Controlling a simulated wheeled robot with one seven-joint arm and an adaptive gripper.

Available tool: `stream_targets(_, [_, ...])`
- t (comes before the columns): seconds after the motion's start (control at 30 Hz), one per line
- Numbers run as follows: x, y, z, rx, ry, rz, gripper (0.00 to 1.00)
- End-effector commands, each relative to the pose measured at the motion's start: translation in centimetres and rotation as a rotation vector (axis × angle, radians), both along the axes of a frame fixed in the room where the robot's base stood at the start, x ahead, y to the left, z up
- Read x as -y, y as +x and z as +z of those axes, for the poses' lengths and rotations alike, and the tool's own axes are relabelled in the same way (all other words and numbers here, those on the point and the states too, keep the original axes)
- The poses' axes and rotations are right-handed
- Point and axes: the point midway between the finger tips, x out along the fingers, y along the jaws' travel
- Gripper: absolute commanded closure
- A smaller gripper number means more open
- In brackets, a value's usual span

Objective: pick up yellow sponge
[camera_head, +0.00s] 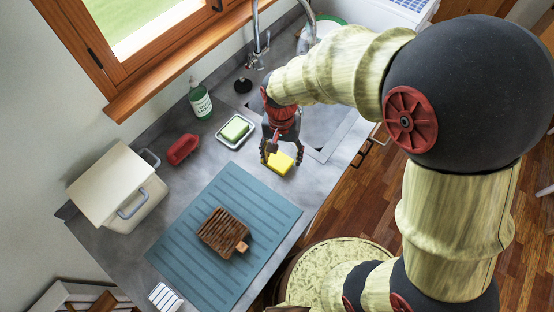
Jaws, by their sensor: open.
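The yellow sponge (281,164) lies on the grey counter, just above the top right corner of the blue mat and left of the sink. My gripper (281,158) points down over the sponge with its fingers apart. One finger shows at the left of the sponge and one at its right. The gripper's fingers and body hide part of the sponge's upper side. I cannot tell how high the fingertips are above the counter or whether they touch the sponge.
A soap dish (251,141) with a green-and-white bar stands close left of my gripper. The blue mat (185,245) bears a brown slatted block (222,231). The sink (322,122) lies right.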

Motion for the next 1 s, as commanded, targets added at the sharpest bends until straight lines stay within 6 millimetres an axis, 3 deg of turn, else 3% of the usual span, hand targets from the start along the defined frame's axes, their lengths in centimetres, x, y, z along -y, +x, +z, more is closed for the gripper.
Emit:
stream_targets(0.2, [-1.4,3.4,0.3,0.066,0.016,-0.265,0.23])
stream_targets(0.5, [-1.4,3.5,-0.5,0.075,0.014,-0.408,0.07])
stream_targets(0.83, [-1.5,3.4,-3.4,0.075,0.015,-0.405,0.07])
stream_targets(1.0, [-1.5,3.1,-5.9,0.072,0.014,-0.405,0.07])
